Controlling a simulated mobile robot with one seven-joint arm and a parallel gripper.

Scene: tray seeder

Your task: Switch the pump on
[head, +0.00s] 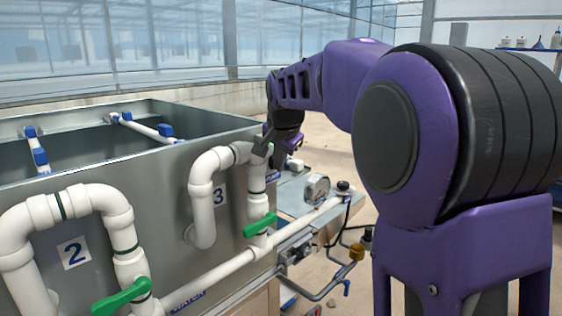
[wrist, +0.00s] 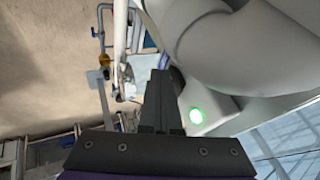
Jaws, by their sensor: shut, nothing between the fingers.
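My gripper (head: 263,143) is at the right corner of the metal tank, beside the white pipe at number 3. In the wrist view my gripper (wrist: 159,73) is shut and empty, its two fingers together. In the head view the arm and the tank corner hide that spot, and no pump can be made out for certain.
The tank (head: 155,178) fills the left, with white pipes and green valve handles (head: 122,297) on its front. A gauge (head: 316,188) and a brass fitting (head: 357,252) sit to the right. In the wrist view a thick white pipe (wrist: 240,45) is close to the fingers.

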